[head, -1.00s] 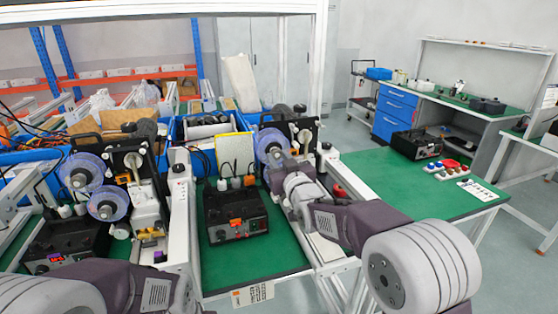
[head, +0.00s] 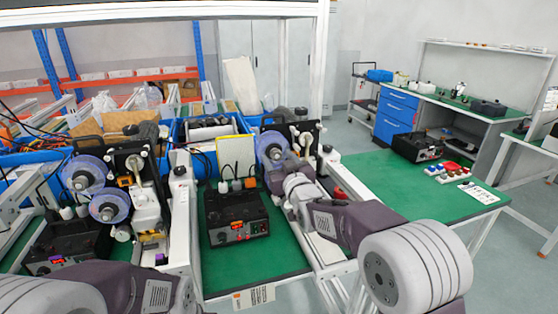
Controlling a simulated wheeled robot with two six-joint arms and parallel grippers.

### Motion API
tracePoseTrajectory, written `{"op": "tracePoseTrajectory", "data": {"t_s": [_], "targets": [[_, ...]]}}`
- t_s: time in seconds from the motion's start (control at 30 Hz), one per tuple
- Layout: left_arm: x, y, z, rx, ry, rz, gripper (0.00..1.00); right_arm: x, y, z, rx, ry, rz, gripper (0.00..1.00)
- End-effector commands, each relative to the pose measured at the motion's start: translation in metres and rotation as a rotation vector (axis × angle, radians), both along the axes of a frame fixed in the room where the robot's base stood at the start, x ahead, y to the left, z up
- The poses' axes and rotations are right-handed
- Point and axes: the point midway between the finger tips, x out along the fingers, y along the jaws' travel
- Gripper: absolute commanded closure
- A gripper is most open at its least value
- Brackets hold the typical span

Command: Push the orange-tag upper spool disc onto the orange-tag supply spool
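A translucent blue-violet disc (head: 272,147) sits upright on the front of the right-hand coder machine, and I take it for the orange-tag upper spool disc. The supply spool behind it is hidden, and I cannot tell whether the disc is seated. My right gripper (head: 284,165) is at the lower right edge of the disc, and its fingers are too small and covered to read. An orange tag (head: 250,182) shows just below, behind the black control box. My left arm is at the bottom left; its gripper is not visible.
The black control box (head: 235,214) stands on the green mat (head: 262,258) below the disc. The left machine carries two similar discs, upper (head: 83,174) and lower (head: 108,206). White frame posts flank the mat. The green table (head: 415,193) at right is mostly clear.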

Motion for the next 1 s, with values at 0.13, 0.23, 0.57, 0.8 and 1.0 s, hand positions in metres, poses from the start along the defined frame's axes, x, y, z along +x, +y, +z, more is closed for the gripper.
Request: {"op": "tracePoseTrajectory", "data": {"t_s": [0.13, 0.23, 0.57, 0.8, 1.0], "targets": [[0.0, 0.0, 0.0, 0.0, 0.0, 0.0, 0.64, 0.0, 0.0, 0.0, 0.0, 0.0, 0.0, 0.45], [0.0, 0.0, 0.0, 0.0, 0.0, 0.0, 0.64, -0.001, 0.0, 0.0, 0.0, 0.001, 0.0, 0.45], [0.0, 0.0, -0.014, 0.0, 0.0, 0.0, 0.64, -0.055, -0.018, -0.001, 0.0, -0.001, 0.0, 0.45], [0.0, 0.0, -0.018, 0.0, 0.0, 0.0, 0.64, -0.085, -0.028, -0.001, 0.0, 0.0, 0.0, 0.45], [0.0, 0.0, -0.003, 0.0, 0.0, 0.0, 0.64, -0.083, -0.041, 0.016, 0.001, -0.004, -0.026, 0.45]]}}
